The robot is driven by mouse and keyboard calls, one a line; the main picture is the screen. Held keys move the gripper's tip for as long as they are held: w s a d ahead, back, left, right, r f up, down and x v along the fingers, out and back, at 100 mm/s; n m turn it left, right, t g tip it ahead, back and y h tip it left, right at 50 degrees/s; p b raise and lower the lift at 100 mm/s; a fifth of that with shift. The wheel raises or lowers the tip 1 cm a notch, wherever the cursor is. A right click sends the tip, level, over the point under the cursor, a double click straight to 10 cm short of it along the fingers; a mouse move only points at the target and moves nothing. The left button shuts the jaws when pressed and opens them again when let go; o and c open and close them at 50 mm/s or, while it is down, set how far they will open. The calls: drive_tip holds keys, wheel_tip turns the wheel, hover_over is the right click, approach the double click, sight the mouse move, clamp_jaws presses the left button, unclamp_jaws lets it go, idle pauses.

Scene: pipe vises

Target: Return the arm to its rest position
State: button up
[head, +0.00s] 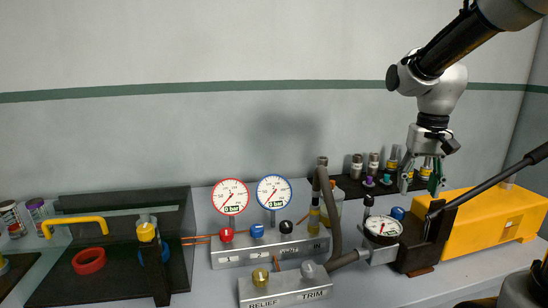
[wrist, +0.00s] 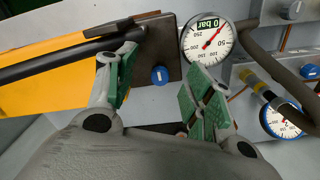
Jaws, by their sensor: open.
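My arm comes in from the upper right of the head view. My gripper (head: 422,180) hangs pointing down above the back right of the bench, in front of the dark rack. In the wrist view my gripper (wrist: 160,95) shows two fingers with green pads, spread apart with nothing between them. Beyond the fingers are a blue knob (wrist: 159,75) on a dark block and a white gauge (wrist: 207,43) reading 0 bar. In the head view that gauge (head: 382,229) sits below and left of the gripper, apart from it.
A yellow pump body (head: 500,222) with a black lever stands right. A dark rack (head: 350,186) holds several bottles behind. Two dial gauges stand on a grey manifold (head: 268,249), with a relief and trim block (head: 290,293) in front. A dark tray (head: 120,275) lies left. The air above centre is clear.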

drive_tip(key=s+r+n+t, duration=0.1)
drive_tip(key=s+t, duration=0.1)
drive_tip(key=s, duration=0.6)
drive_tip(key=s+d+r+n+t, duration=0.1)
drive_tip(key=s+n+t, duration=0.1)
drive_tip(key=s, duration=0.6)
drive_tip(key=shift+r, duration=0.4)
idle(0.6)
